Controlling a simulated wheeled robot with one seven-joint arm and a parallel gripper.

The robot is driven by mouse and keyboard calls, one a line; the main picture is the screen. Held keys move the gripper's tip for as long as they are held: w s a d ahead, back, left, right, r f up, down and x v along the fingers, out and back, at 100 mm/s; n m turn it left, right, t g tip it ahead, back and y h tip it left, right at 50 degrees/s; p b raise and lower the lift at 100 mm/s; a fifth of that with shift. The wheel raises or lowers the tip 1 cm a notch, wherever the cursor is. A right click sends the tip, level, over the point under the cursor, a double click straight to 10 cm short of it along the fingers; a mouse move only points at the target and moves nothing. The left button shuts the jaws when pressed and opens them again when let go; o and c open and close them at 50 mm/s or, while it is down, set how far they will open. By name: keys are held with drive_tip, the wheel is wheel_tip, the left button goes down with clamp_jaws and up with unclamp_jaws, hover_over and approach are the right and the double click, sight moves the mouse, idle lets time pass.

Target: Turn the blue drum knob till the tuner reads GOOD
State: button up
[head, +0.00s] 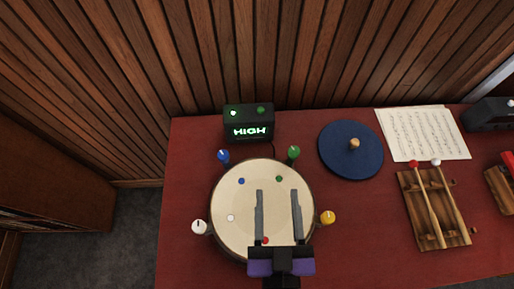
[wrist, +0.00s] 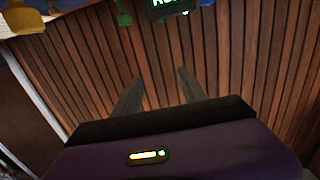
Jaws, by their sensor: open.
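The blue drum knob (head: 223,156) stands at the drum's upper left rim in the head view. The round drum (head: 233,198) has a pale skin with small coloured dots. The black tuner (head: 248,125) behind it shows HIGH in green letters; part of it also shows at the top of the wrist view (wrist: 168,9). My gripper (head: 278,191) is open and empty over the drum's right half, its fingers pointing toward the tuner. It is apart from the blue knob, to its right and nearer me.
A green knob (head: 293,153), a yellow knob (head: 327,217) and a white knob (head: 200,227) also ring the drum. A blue disc (head: 345,162), sheet music (head: 423,133) and a wooden rack (head: 432,208) with two mallets lie to the right. Red table is clear left of the drum.

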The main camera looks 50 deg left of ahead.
drive_tip(key=s+a+f+n+g+y, duration=0.1)
drive_tip(key=a+g, duration=0.1)
drive_tip(key=a, duration=0.5)
drive_tip(key=s+a+f+n+g, duration=0.1)
drive_tip(key=s+a+g, duration=0.1)
drive_tip(key=a, duration=0.4)
drive_tip(key=h, duration=0.2)
approach(223, 157)
drive_tip(key=w+a, duration=0.1)
drive_tip(key=a, duration=0.1)
drive_tip(key=shift+w+a+f+g, duration=0.25)
drive_tip(key=shift+w+f+g, duration=0.05)
drive_tip(key=shift+w, duration=0.1)
drive_tip(key=shift+p+x, duration=0.55)
drive_tip(key=shift+x, duration=3.3)
drive_tip(key=shift+d+f, duration=0.15)
clamp_jaws()
